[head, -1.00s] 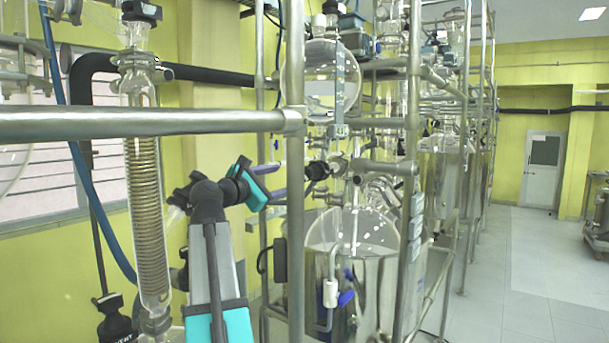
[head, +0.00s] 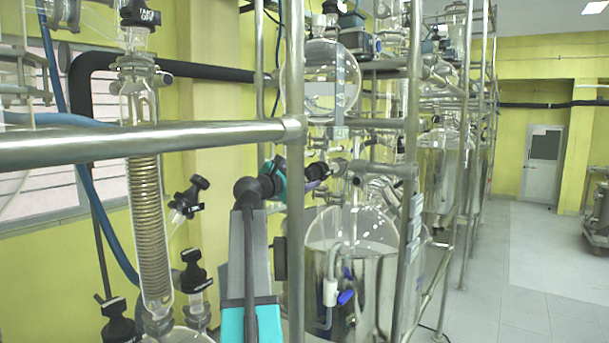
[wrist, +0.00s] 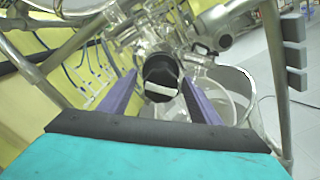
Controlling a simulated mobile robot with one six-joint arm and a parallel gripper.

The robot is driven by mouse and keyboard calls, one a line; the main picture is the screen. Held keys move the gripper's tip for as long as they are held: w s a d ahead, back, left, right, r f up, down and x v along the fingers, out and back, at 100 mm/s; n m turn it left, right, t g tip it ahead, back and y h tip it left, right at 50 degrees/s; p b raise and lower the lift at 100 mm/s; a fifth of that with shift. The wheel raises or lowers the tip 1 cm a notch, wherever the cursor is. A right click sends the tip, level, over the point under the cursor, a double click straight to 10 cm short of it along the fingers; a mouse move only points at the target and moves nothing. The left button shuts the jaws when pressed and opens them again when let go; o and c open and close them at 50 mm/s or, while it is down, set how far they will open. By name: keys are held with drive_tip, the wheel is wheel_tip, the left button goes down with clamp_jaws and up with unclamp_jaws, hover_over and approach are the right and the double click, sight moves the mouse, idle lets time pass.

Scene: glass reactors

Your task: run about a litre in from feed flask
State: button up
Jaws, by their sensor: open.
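The feed flask is probably the round glass flask (head: 320,78) held in the frame in the head view, with clear liquid in it. Below it a black valve knob (head: 318,170) sits on the glass line. A glass reactor vessel (head: 352,225) in a shiny metal jacket stands under that. My gripper (head: 312,184) is at the knob, partly hidden by the upright pole. In the wrist view my gripper (wrist: 158,80) is open, its purple fingers on either side of the black knob (wrist: 160,70), which has a white band. I cannot tell whether they touch it.
A steel upright (head: 296,230) and a horizontal rail (head: 150,141) stand close to my arm. A coiled glass condenser (head: 148,225) and several black-capped valves (head: 195,272) are at the left. The tiled floor (head: 520,270) at the right is clear.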

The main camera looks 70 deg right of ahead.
drive_tip(key=shift+d, duration=0.15)
drive_tip(key=c, duration=1)
drive_tip(key=shift+s+f, duration=0.1)
drive_tip(key=shift+s, duration=0.05)
drive_tip(key=shift+c, duration=0.3)
drive_tip(key=shift+m+b, duration=0.3)
drive_tip(key=shift+b, duration=0.05)
